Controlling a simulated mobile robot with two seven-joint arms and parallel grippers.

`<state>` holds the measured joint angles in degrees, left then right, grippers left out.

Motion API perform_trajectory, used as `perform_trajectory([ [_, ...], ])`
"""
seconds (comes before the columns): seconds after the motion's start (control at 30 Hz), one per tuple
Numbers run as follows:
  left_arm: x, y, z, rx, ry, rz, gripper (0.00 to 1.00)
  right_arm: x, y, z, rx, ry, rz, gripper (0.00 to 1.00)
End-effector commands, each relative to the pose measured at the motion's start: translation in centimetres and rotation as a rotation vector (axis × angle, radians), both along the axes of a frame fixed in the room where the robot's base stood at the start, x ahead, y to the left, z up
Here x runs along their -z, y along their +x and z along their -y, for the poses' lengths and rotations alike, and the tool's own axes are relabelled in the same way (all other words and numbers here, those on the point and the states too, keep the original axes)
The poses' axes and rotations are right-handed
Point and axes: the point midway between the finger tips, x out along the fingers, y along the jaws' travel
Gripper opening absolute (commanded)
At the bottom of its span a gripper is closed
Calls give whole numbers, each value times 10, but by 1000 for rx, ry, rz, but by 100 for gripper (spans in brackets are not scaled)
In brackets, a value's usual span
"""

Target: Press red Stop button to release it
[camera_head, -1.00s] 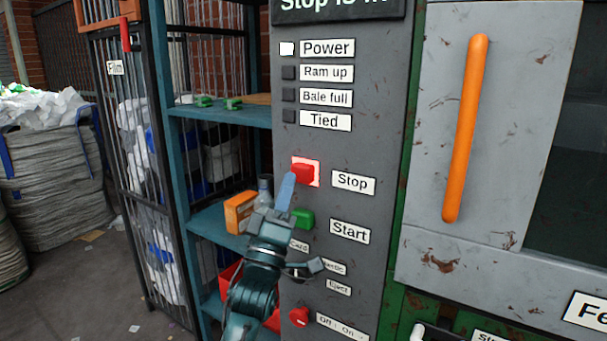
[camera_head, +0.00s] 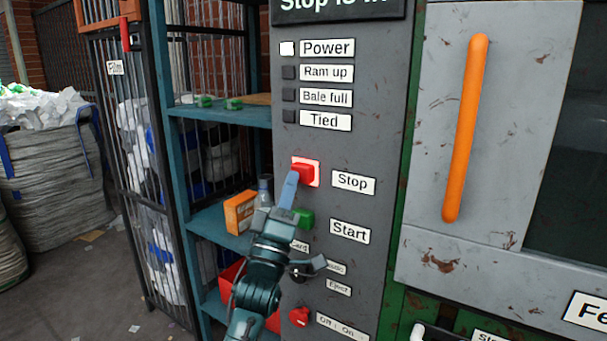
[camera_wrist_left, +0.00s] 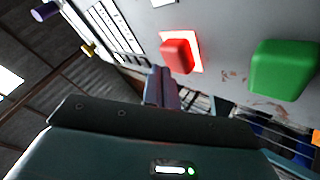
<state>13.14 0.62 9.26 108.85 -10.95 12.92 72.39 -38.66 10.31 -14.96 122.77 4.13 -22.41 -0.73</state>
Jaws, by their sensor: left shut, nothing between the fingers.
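The red Stop button (camera_head: 304,173) sits on a lit reddish square plate on the grey control panel (camera_head: 385,130), left of the "Stop" label (camera_head: 353,184). It also shows in the left wrist view (camera_wrist_left: 177,56). My left gripper (camera_head: 290,180) is shut and empty. Its fingertips overlap the lower left of the button in the head view; in the wrist view the fingers (camera_wrist_left: 160,85) are just below the button. I cannot tell whether they touch it. The display at the panel's top reads "Stop is in", partly cut off. My right gripper is not in view.
A green Start button (camera_head: 304,217) is just below, partly behind my gripper; it is large in the wrist view (camera_wrist_left: 283,70). A red knob (camera_head: 299,317) is lower. Teal shelves (camera_head: 222,114) with an orange box (camera_head: 239,212) stand left. An orange handle (camera_head: 465,130) is right.

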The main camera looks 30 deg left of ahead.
Motion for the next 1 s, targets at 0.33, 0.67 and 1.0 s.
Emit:
perform_trajectory([
  [0.33,0,4,0,-1,1,0,0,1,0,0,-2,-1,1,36],
  [0.67,0,8,1,0,0,1,0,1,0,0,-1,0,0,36],
  [1.0,0,12,1,1,0,1,0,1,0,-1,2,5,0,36],
])
